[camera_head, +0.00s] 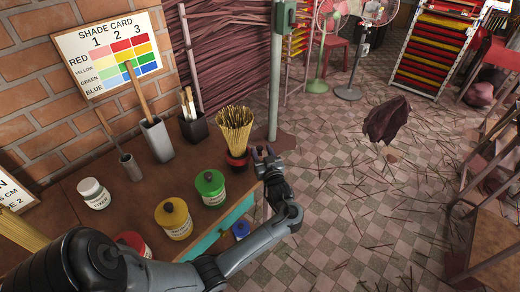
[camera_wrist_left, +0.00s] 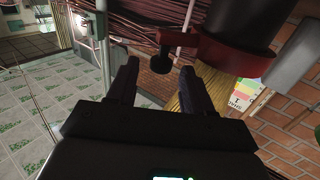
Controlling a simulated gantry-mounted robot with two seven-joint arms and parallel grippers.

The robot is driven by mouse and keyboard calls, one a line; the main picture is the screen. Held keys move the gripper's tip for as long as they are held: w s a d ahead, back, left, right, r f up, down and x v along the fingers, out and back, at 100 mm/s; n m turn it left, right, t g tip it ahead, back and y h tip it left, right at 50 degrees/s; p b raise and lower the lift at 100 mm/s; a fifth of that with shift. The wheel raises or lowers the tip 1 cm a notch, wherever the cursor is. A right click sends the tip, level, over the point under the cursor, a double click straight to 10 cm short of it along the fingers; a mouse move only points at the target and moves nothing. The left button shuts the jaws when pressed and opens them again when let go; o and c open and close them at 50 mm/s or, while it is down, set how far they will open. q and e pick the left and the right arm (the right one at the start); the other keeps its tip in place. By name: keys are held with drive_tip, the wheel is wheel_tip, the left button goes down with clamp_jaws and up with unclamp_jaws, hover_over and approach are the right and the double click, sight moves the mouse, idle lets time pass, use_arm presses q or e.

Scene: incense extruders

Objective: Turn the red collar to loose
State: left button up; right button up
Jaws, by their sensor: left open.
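The red collar (camera_head: 237,164) sits around the dark fitting below a bundle of golden sticks (camera_head: 235,130), at the table's right edge. In the left wrist view the red collar (camera_wrist_left: 232,57) is close, at upper right, with a short arm ending in a black knob (camera_wrist_left: 160,61). My left gripper (camera_head: 263,153) is open and empty, just right of the collar. In the left wrist view its fingertips (camera_wrist_left: 159,68) lie on either side of the knob in the picture; contact cannot be told. My right gripper is out of view.
On the brown table (camera_head: 75,225) stand a green-lidded jar (camera_head: 210,188), a yellow jar (camera_head: 174,219), a white jar (camera_head: 93,193) and tool holders. A grey-green post (camera_head: 276,75) rises behind my gripper. The tiled floor (camera_head: 350,215) to the right has scattered sticks.

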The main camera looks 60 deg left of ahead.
use_arm(q)
drive_tip(key=shift+x, duration=1.5)
drive_tip(key=shift+c, duration=0.3)
clamp_jaws()
